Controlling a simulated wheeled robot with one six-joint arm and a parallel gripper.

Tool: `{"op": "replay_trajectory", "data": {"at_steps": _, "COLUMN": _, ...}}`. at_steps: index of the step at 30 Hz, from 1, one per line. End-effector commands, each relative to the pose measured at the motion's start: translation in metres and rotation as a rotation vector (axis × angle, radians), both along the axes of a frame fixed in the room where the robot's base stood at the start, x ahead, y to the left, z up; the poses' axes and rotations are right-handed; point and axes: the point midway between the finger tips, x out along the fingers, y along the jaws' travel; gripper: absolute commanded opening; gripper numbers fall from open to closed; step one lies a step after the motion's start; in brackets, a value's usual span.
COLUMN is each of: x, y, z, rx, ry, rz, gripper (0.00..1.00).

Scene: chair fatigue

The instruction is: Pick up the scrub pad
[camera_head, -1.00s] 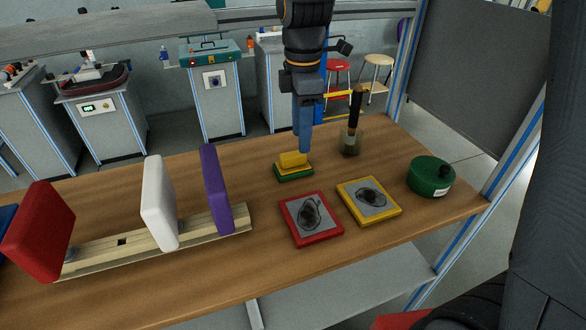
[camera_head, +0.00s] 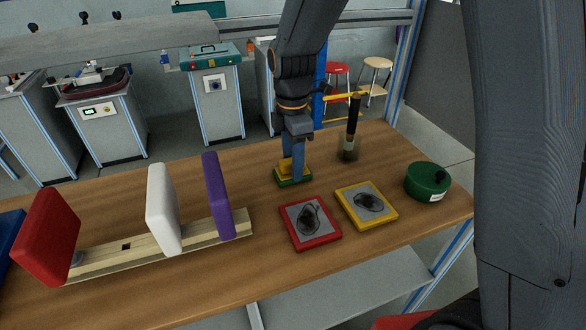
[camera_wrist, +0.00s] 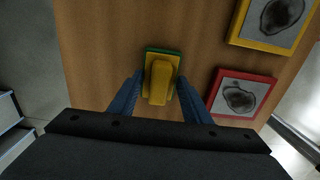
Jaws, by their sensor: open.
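The scrub pad (camera_head: 292,180) lies on the wooden table, with a green base and a yellow grip block on top. In the wrist view the scrub pad (camera_wrist: 161,82) sits between the two blue fingers. My gripper (camera_head: 293,170) is lowered over it from above, with fingertips down at the height of the yellow block. In the wrist view my gripper (camera_wrist: 160,88) is open, one finger on each side of the yellow block. Whether the fingers touch it, I cannot tell.
A red framed tile (camera_head: 310,243) and a yellow framed tile (camera_head: 365,225) lie just right of the pad. A jar with a black-handled brush (camera_head: 350,140) stands behind right. A green round tin (camera_head: 428,182) is at the right. A wooden rail (camera_head: 150,247) with upright coloured panels is left.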

Motion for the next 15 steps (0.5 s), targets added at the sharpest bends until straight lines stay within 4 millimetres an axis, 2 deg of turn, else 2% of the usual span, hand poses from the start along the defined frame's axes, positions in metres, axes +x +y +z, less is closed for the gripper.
{"op": "replay_trajectory", "data": {"at_steps": 4, "x": 0.0001, "y": -0.0001, "z": 0.0002, "rx": 0.0, "ry": 0.0, "rz": 0.0, "gripper": 0.44}}
{"op": "replay_trajectory", "data": {"at_steps": 12, "x": 0.0001, "y": -0.0001, "z": 0.0004, "rx": 0.0, "ry": -0.001, "rz": -0.001, "gripper": 0.0}}
{"op": "replay_trajectory", "data": {"at_steps": 15, "x": 0.0002, "y": 0.0, "z": 0.0005, "rx": 0.0, "ry": -0.001, "rz": -0.001, "gripper": 0.0}}
